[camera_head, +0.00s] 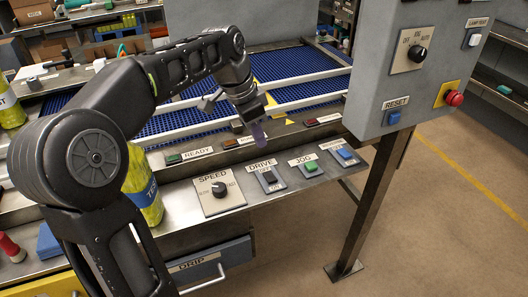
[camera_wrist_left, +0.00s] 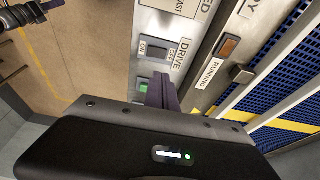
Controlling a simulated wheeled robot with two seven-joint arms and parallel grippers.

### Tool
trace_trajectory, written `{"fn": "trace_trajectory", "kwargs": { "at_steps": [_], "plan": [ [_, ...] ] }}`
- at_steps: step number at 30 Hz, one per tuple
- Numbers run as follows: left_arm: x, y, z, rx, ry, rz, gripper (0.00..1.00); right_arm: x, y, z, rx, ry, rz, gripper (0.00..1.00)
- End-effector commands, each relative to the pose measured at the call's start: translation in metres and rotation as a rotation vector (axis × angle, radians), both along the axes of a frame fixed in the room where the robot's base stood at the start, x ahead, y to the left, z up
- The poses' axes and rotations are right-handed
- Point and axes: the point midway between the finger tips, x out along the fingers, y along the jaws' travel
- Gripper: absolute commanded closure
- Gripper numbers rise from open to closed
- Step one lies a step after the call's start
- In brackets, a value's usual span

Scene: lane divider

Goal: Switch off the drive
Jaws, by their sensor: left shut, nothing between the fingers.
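The DRIVE switch (camera_head: 269,177) is a dark rocker on a small grey plate on the sloping front panel, between the SPEED knob (camera_head: 220,189) and the JOG button (camera_head: 311,166). In the left wrist view the DRIVE switch (camera_wrist_left: 158,51) lies between the words ON and OFF. I cannot tell which side is pressed in. My left gripper (camera_head: 259,132) is shut and empty, pointing down above the panel, apart from the switch. In the left wrist view its fingertips (camera_wrist_left: 162,90) show beside the DRIVE plate, near the green JOG button (camera_wrist_left: 143,86).
The RUNNING lamp (camera_wrist_left: 229,47) looks orange. A blue button (camera_head: 344,154) sits right of JOG. A grey control box (camera_head: 405,75) with a RESET button (camera_head: 394,117) and a red button (camera_head: 454,98) stands at right on a post. Blue conveyor belts (camera_head: 190,118) with rails lie behind.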

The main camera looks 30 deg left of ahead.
Motion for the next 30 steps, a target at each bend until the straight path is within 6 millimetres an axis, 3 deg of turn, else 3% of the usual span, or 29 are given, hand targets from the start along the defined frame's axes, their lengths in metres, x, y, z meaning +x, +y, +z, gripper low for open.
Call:
{"fn": "trace_trajectory", "kwargs": {
  "at_steps": [3, 9, 30],
  "plan": [
    [-0.002, 0.007, 0.018, 0.000, -0.001, 0.001, 1.00, 0.000, 0.000, 0.000, 0.000, 0.000, 0.001, 1.00],
    [-0.004, 0.011, 0.031, 0.000, 0.000, 0.000, 1.00, 0.000, 0.000, 0.000, 0.000, 0.000, 0.001, 1.00],
    [-0.005, 0.011, 0.032, 0.001, 0.001, 0.000, 1.00, 0.000, 0.000, 0.000, 0.000, 0.000, 0.001, 1.00]
  ]
}}
